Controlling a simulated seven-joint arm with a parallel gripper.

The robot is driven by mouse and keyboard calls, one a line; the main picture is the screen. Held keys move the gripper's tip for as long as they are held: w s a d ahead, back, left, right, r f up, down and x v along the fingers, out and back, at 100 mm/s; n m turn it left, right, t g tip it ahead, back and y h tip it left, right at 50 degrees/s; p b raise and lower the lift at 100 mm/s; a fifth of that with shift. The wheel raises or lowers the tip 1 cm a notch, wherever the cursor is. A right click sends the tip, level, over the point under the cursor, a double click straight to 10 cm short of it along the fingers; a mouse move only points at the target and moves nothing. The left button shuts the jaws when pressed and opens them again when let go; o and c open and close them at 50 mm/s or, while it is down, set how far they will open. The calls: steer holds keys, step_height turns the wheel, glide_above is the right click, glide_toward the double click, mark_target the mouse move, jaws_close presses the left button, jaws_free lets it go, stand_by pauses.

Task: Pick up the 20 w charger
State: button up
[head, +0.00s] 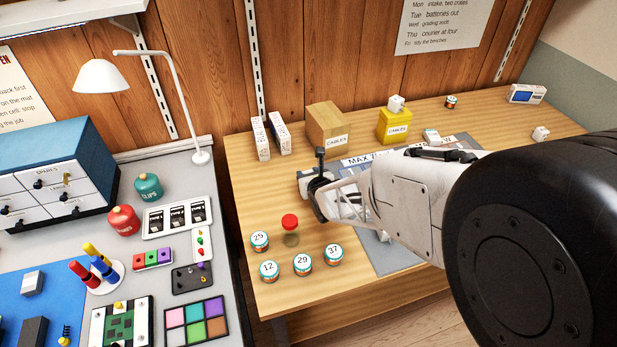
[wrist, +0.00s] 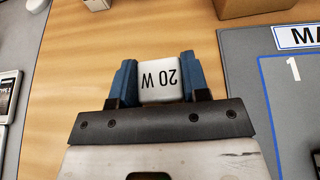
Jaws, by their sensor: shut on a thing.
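The 20 W charger (wrist: 160,80) is a small white block with "20 W" on its face, upside down in the wrist view. My gripper (wrist: 158,82) is shut on it, with a blue finger pad against each side. In the head view, my gripper (head: 318,190) is over the wooden table, left of the grey mat (head: 390,262). The charger is mostly hidden there by the gripper. I cannot tell how far it is above the table.
Several numbered tins (head: 303,264) and a red-capped jar (head: 290,230) stand in front of the gripper. Behind it are a brown box (head: 327,122), white boxes (head: 279,132) and a yellow box (head: 394,125) with a white block on top (head: 396,103). Another white block (head: 541,133) lies at the right.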

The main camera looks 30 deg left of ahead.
step_height(320, 180, up, 3)
steer(key=shift+f, duration=0.15)
steer(key=shift+s+d+r, duration=0.15)
steer(key=shift+r, duration=0.15)
steer(key=s+d, duration=0.3)
steer(key=s, duration=0.1)
steer(key=s+d+r, duration=0.1)
steer(key=s+d, duration=0.2)
steer(key=d, duration=0.1)
steer(key=s+d, duration=0.3)
steer(key=s, duration=0.1)
steer(key=shift+s+d+r, duration=0.15)
steer(key=shift+s+r, duration=0.05)
steer(key=shift+s, duration=0.15)
steer(key=shift+w, duration=0.1)
stand_by(0.3)
